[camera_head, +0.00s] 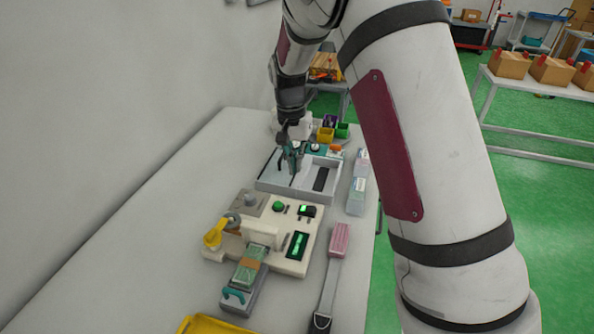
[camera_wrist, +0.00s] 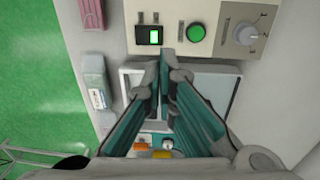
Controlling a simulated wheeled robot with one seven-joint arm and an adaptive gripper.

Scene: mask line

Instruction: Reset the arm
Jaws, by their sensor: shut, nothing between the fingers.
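My gripper (camera_head: 293,160) hangs over the grey tray (camera_head: 262,186) on the white table in the head view. In the wrist view its two teal fingers come together at the tips of my gripper (camera_wrist: 167,66), over the near edge between the tray (camera_wrist: 130,82) and the beige machine (camera_wrist: 185,12). The fingers are shut with nothing between them. My arm runs from the right foreground up and over to the table's far part.
The beige machine (camera_head: 222,250) has a green button, a lit display and a yellow handle. A wall borders the left.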

